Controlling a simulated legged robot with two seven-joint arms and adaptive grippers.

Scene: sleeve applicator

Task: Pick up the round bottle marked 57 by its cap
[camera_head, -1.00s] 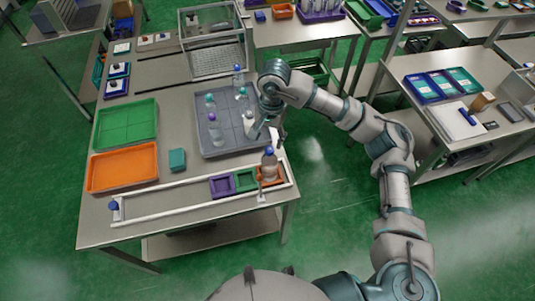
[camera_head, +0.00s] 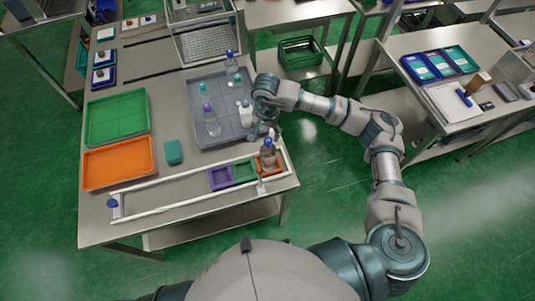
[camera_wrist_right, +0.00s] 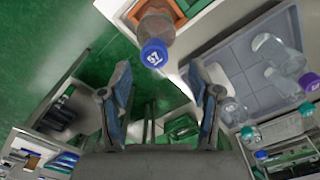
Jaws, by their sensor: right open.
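The round bottle marked 57 (camera_wrist_right: 154,32) has a blue cap with a white 57 and a clear brownish body. In the head view the bottle (camera_head: 268,155) stands upright in the orange square holder (camera_head: 277,167) at the right end of the white-railed track. My right gripper (camera_head: 264,125) is open and empty, just behind the bottle and near the grey tray's right edge. In the right wrist view the spread fingers of the gripper (camera_wrist_right: 162,85) point toward the cap, which lies beyond the fingertips, apart from them. My left gripper is not in view.
A grey tray (camera_head: 198,82) holds several bottles close to the right gripper. Purple (camera_head: 221,178) and green (camera_head: 244,171) holders sit left of the orange one. Green (camera_head: 118,115) and orange (camera_head: 118,163) trays and a teal box (camera_head: 174,152) are further left.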

